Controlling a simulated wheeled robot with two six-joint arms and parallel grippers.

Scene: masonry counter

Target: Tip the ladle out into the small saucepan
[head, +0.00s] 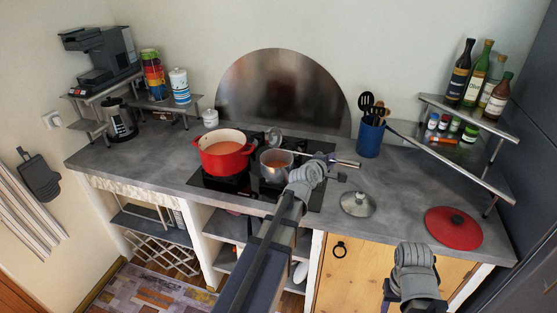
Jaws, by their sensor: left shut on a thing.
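The small saucepan (266,170) is grey metal with orange-brown liquid inside. It stands on the dark hob, right of the red pot. A thin metal handle (346,162) sticks out to the right, past my wrist. My left gripper (324,158) is shut on the ladle handle, just right of the saucepan. My wrist hides part of the jaws. My right wrist shows at the lower right over the counter's front edge; its jaws cannot be made out.
A red pot (222,162) of orange-brown liquid stands left on the hob (320,198). A glass lid (358,204) and red lid (453,228) lie right on the counter. A blue utensil holder (370,138) stands behind. The counter's left part (140,160) is mostly clear.

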